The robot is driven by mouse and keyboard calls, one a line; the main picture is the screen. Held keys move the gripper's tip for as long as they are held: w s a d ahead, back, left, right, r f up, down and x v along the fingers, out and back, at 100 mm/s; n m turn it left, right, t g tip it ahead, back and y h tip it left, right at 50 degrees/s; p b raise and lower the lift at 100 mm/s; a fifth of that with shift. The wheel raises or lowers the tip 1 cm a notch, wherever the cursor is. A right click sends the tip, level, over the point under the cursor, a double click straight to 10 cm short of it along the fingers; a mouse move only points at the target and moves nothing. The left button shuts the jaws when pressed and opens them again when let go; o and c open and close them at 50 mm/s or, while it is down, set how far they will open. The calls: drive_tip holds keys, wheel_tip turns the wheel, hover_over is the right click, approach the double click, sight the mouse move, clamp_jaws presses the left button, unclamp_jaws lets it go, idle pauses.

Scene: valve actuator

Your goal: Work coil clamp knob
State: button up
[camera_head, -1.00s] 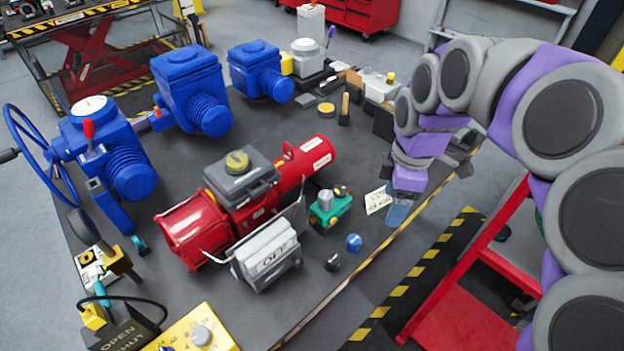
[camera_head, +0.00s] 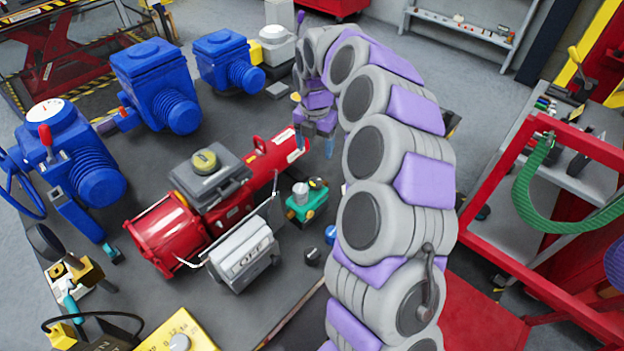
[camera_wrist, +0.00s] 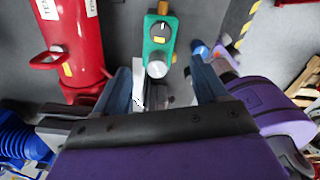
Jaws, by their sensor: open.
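A small green valve block (camera_head: 306,212) with a silver cylinder and a dark-topped knob stands on the dark table, right of the red actuator (camera_head: 230,212). In the wrist view the green block (camera_wrist: 150,42) lies ahead of my gripper, with a round black knob (camera_wrist: 161,31) bearing a pale mark, and a silver round part (camera_wrist: 157,65) nearer me. My gripper (camera_head: 316,145) is open above the table, behind the green block in the head view. Its blue fingers (camera_wrist: 160,76) are apart, and nothing is clearly held between them. I cannot tell which part is the coil clamp knob.
Blue actuators (camera_head: 155,85) fill the table's far left. My arm hides the table's right edge.

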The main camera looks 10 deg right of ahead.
sight(315, 182)
wheel_tip(315, 182, down, 14)
drive_tip(key=shift+d+b, duration=0.1)
drive_tip(key=shift+b, duration=1)
drive_tip(key=c, duration=1.1)
